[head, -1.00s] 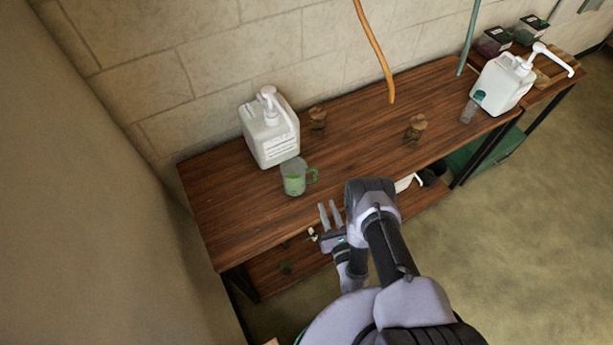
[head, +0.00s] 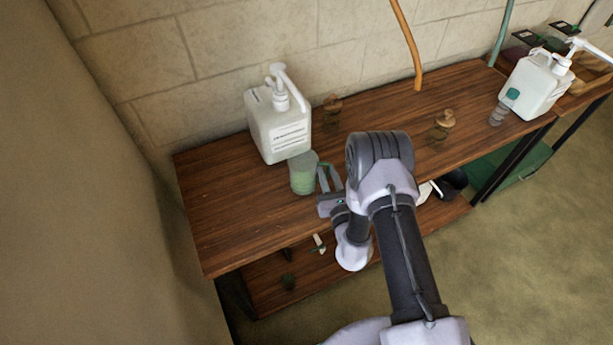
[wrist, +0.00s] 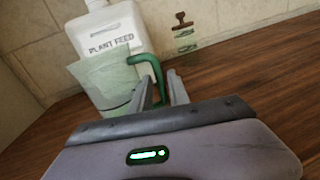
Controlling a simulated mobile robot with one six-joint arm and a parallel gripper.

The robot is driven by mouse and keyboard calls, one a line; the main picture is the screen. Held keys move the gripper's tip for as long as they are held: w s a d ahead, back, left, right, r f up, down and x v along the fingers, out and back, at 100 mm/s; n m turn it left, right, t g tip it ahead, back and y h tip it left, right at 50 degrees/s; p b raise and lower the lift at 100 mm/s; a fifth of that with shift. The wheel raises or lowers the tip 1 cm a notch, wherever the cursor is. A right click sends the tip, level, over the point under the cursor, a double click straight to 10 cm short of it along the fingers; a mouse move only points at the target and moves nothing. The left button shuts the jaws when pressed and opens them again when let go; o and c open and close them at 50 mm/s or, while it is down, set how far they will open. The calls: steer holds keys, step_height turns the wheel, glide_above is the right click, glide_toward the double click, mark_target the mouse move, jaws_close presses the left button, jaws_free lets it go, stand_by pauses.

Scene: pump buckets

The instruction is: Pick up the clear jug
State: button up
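The clear jug (head: 303,174) stands upright near the front edge of the wooden table. It looks pale green and see-through, with a green handle on its right side. In the wrist view the jug (wrist: 106,78) is ahead and to the left, its handle (wrist: 147,60) curving down between my fingers. My gripper (head: 329,177) is at the handle side of the jug. Its two fingers (wrist: 163,88) are apart, with a gap around the handle, so it is open. The lower end of the handle is partly hidden by the fingers.
A white plant feed pump bottle (head: 280,125) stands just behind the jug. Brown stoppered bottles (head: 331,110) (head: 441,125) stand farther right. Another white pump bottle (head: 537,85) is at the right end. An orange hose (head: 406,45) hangs above. The table's left part is clear.

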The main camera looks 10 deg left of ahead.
steer(key=x, duration=0.3)
steer(key=shift+w+a+b, duration=0.15)
steer(key=shift+w+b, duration=0.2)
jaws_close()
stand_by(1.0)
